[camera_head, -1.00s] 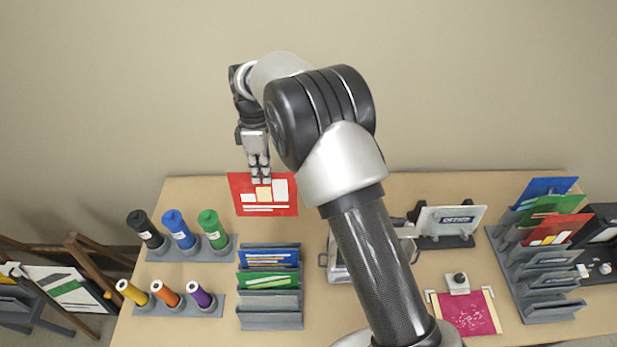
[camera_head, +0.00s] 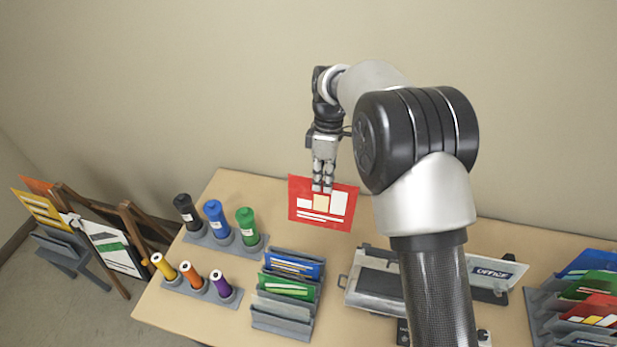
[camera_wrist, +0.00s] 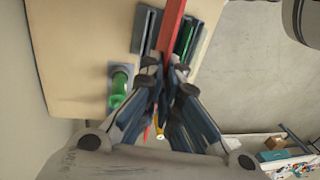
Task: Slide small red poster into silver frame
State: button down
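The small red poster (camera_head: 301,208) has white blocks and a cream block on it. My gripper (camera_head: 322,187) is shut on its upper edge and holds it upright above the table, behind the middle rack. In the wrist view the poster (camera_wrist: 173,25) shows edge-on as a red strip between my fingertips (camera_wrist: 170,72). I cannot make out a silver frame for certain. A wooden easel (camera_head: 135,238) at the left carries a white and green poster (camera_head: 113,245), partly covered by the easel's own leg.
Black, blue and green bottles (camera_head: 247,225) and several spools (camera_head: 190,274) stand at the table's left. A grey rack (camera_head: 282,322) holds blue and green posters. A laminator (camera_head: 378,282) is partly behind my arm. Another poster rack (camera_head: 545,310) is at right. Floor (camera_head: 60,315) shows at left.

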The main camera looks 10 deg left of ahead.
jog(key=s+d+f+b, duration=0.1)
jog(key=d+b, duration=0.5)
jog(key=d, duration=1.8)
jog(key=shift+s+f, duration=0.15)
jog(key=shift+f, duration=0.5)
jog(key=shift+s, duration=0.1)
jog(key=shift+f, duration=0.35)
dwell(0.4)
jog(key=shift+s+f+b, duration=0.15)
jog(key=shift+f+b, duration=0.35)
jog(key=shift+f, duration=0.25)
jog(key=shift+s+f+b, duration=0.15)
jog(key=shift+f+b, duration=0.35)
jog(key=shift+f, duration=0.2)
jog(key=shift+s+f+b, duration=0.3)
jog(key=shift+f+b, duration=0.9)
jog(key=shift+f, duration=0.6)
jog(key=shift+s+f+b, duration=0.35)
jog(key=shift+f+b, duration=0.85)
jog(key=shift+f, duration=0.55)
jog(key=shift+s+f+b, duration=0.3)
jog(key=shift+f+b, duration=0.9)
jog(key=shift+f, duration=0.6)
